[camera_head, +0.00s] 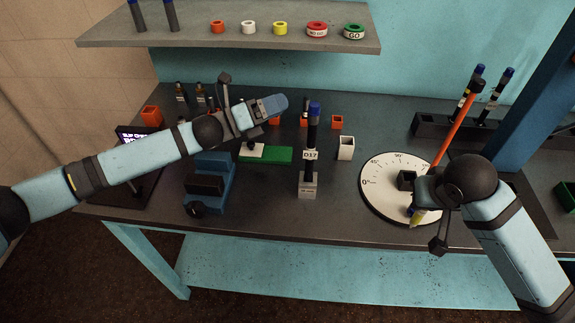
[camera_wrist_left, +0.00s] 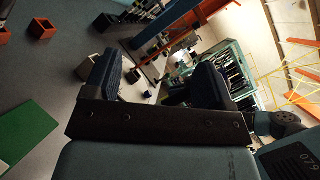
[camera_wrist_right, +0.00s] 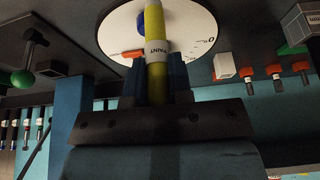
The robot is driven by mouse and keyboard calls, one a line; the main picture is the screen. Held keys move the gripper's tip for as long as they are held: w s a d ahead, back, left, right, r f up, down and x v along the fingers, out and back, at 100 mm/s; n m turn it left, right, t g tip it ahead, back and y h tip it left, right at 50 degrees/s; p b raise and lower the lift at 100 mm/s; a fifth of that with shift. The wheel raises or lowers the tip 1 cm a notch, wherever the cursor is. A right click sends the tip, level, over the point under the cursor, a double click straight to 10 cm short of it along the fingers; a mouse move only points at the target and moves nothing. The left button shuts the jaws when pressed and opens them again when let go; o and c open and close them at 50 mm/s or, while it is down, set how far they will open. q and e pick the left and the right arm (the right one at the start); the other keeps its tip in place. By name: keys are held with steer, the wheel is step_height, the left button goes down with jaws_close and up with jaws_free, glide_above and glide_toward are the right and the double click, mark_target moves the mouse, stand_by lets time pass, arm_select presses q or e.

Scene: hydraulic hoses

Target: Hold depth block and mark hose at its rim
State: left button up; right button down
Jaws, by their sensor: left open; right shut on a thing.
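The hose tagged D17 (camera_head: 311,130), with a blue top end, stands upright in a grey metal block (camera_head: 308,188) near the front of the bench; this block looks like the depth block. My left gripper (camera_head: 268,106) is open and empty, left of the hose's top; in the left wrist view its two fingers (camera_wrist_left: 158,82) are apart with nothing between them. My right gripper (camera_head: 424,203) is shut on a yellow paint marker (camera_wrist_right: 154,50), held over the white dial (camera_head: 375,200). The marker's lower end (camera_head: 417,219) shows below the gripper. The hose's seating inside the block is hidden.
A blue vise (camera_head: 208,185) and a green mat (camera_head: 275,155) lie left of the hose. A white open box (camera_head: 346,148) and small orange boxes (camera_head: 337,121) stand behind it. An orange rod (camera_head: 455,125) rises beside my right gripper. A shelf (camera_head: 250,40) hangs above the back.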

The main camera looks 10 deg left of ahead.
arm_select(q)
steer(key=s+d+f+m+g+y, duration=0.1)
steer(key=s+d+f+m+g, duration=0.3)
steer(key=f+m+g, duration=0.3)
steer(key=m+g+y, duration=0.2)
steer(key=m+y, duration=0.1)
steer(key=m, duration=0.4)
glide_toward(303, 180)
steer(key=shift+w+d+f, duration=0.2)
steer(key=shift+w+d, duration=0.05)
steer(key=shift+d, duration=0.05)
steer(key=shift+y, duration=0.3)
steer(key=x, duration=1.2)
steer(key=shift+w, duration=0.1)
steer(key=shift+a, duration=0.1)
steer(key=c, duration=1)
